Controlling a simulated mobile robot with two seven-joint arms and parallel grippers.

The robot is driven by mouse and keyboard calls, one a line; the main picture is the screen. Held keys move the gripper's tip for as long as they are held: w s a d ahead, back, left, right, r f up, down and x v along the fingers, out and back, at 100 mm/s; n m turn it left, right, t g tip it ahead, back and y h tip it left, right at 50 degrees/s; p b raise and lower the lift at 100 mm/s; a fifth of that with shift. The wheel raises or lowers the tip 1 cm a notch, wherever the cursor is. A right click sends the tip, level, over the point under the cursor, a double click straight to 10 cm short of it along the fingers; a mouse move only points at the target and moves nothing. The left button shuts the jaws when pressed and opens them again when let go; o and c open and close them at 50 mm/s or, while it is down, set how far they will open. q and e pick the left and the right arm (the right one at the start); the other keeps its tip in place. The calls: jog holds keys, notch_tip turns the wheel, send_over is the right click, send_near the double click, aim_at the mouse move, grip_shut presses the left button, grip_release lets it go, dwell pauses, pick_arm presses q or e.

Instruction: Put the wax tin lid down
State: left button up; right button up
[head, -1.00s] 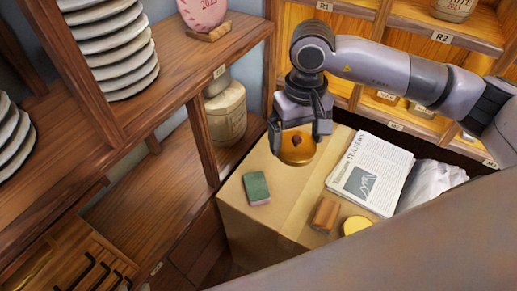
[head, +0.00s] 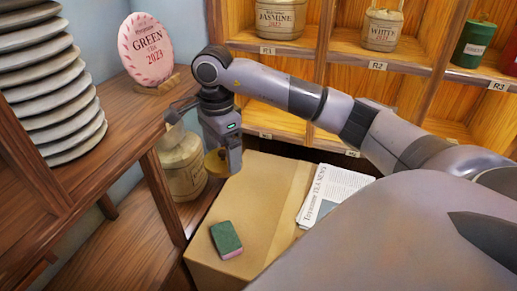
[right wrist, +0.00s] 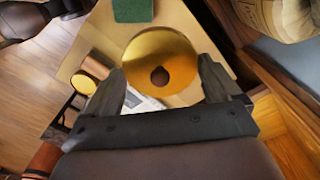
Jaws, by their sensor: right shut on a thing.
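The wax tin lid is a round gold disc (head: 215,163) with a dark knob. My right gripper (head: 222,165) is shut on it and holds it above the far left part of the cardboard box (head: 262,190). In the right wrist view the lid (right wrist: 160,50) sits between the two fingers (right wrist: 160,84), its dark knob facing the camera. A round gold-topped thing (right wrist: 96,64), perhaps the wax tin, shows at the left there; it is hidden in the head view. My left gripper is not in view.
A green and pink sponge (head: 227,240) lies on the box near its left edge. A newspaper (head: 325,195) lies at the right. Bare cardboard lies between sponge and newspaper.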

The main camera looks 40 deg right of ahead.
jog(key=w+d+f+m+b, duration=0.1)
jog(key=w+d+m+b, duration=0.1)
jog(key=d+m, duration=0.65)
jog(key=m+b, duration=0.2)
jog(key=m, duration=1.4)
send_over(259, 195)
jog(key=f, duration=0.2)
notch_tip(259, 195, down, 14)
jog(key=shift+f+b, duration=0.25)
jog(key=shift+b, duration=0.6)
jog(key=shift+f, duration=2.45)
jog(key=shift+b, duration=0.3)
